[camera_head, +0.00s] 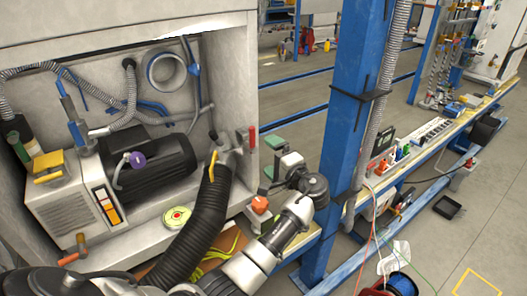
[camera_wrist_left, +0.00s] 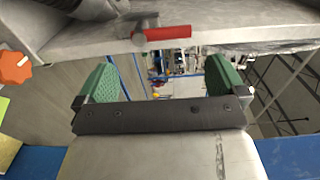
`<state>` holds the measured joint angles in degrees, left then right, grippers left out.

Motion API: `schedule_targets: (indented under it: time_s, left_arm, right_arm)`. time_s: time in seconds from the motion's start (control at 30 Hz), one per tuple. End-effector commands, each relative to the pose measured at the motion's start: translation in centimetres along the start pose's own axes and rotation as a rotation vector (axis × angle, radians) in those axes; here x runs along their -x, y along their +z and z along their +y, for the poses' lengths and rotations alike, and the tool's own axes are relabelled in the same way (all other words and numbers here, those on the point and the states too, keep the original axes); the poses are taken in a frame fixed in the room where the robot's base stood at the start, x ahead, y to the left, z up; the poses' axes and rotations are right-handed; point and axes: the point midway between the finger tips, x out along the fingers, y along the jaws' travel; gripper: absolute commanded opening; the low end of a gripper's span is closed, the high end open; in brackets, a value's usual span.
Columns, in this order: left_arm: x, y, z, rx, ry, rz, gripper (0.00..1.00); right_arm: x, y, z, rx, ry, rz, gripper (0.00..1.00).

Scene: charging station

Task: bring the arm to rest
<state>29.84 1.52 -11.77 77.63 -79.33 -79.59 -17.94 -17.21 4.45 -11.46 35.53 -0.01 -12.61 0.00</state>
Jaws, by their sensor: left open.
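My left arm (camera_head: 265,245) reaches in from the bottom of the head view, beside the right edge of the open cabinet. My left gripper (camera_head: 270,165) is in front of the blue post, with its jaws spread. In the left wrist view, the two green finger pads (camera_wrist_left: 98,85) stand wide apart with nothing between them. A red-handled valve (camera_wrist_left: 165,33) shows just beyond the fingers, close to the cabinet edge. My right gripper is not in view.
The cabinet holds a black motor (camera_head: 150,170) and a grey unit (camera_head: 70,205). A thick black hose (camera_head: 195,225) and an orange knob (camera_head: 259,204) are near my arm. The blue post (camera_head: 350,110) rises to its right. A long bench (camera_head: 430,150) runs behind.

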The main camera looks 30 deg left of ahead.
Motion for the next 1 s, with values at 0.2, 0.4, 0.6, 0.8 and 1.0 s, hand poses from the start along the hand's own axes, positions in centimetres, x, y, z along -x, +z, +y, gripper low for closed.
schedule_targets:
  time_s: [0.2,0.4,0.6,0.8,1.0]
  left_arm:
    - [0.6,0.0,0.0,0.0,0.001,0.0,1.0]
    - [0.6,0.0,0.0,0.0,0.0,0.0,1.0]
    - [0.6,0.1,0.1,0.001,0.003,0.001,1.0]
    - [1.7,3.1,4.8,0.058,0.162,0.023,1.0]
    - [6.2,10.7,13.3,0.202,0.552,0.062,1.0]
  right_arm:
    - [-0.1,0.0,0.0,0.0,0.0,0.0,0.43]
    - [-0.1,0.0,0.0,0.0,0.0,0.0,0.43]
    - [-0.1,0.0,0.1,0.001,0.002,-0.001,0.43]
    - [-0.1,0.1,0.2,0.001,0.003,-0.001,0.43]
    - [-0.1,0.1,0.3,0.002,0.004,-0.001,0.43]
